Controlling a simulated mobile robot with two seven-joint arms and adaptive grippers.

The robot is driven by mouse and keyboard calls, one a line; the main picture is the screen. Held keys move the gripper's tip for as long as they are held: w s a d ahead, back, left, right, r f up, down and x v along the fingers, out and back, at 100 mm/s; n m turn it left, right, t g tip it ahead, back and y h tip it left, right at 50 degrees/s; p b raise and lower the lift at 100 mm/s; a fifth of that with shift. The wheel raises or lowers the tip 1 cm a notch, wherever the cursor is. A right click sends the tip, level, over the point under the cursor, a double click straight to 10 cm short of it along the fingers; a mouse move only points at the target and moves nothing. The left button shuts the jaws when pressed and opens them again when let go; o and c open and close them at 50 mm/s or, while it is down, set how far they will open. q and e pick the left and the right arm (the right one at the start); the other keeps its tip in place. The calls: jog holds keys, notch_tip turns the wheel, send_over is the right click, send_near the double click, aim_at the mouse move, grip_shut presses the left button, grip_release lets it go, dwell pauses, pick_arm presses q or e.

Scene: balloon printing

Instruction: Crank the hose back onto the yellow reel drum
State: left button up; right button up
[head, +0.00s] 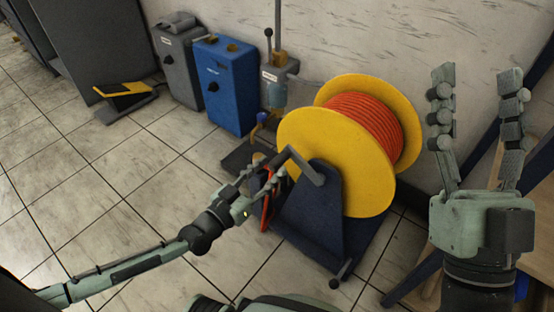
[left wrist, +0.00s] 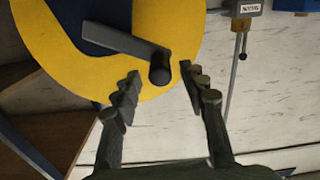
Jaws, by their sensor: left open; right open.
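The yellow reel drum (head: 300,130) stands on a dark blue stand (head: 312,228), with orange hose (head: 362,118) wound between its flanges. A grey crank (head: 308,168) sticks out from the near flange, with its handle pointing toward my left gripper (head: 266,183). In the left wrist view, the end of the crank handle (left wrist: 160,72) shows between or just beyond the open fingertips of my left gripper (left wrist: 160,78); I cannot tell whether they touch. A piece of orange hose (head: 266,208) hangs below the left gripper. My right gripper (head: 478,85) is open, empty and raised to the right of the drum.
A blue box (head: 226,88) and a grey box (head: 178,62) stand along the wall. A grey device with a lever (head: 275,85) stands behind the drum. A yellow-topped pedal (head: 122,89) lies on the floor. Wooden shelving with blue legs (head: 487,180) stands right. The tiled floor at left is clear.

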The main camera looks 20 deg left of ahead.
pick_arm(q)
jog(key=shift+x, duration=1.9)
grip_shut()
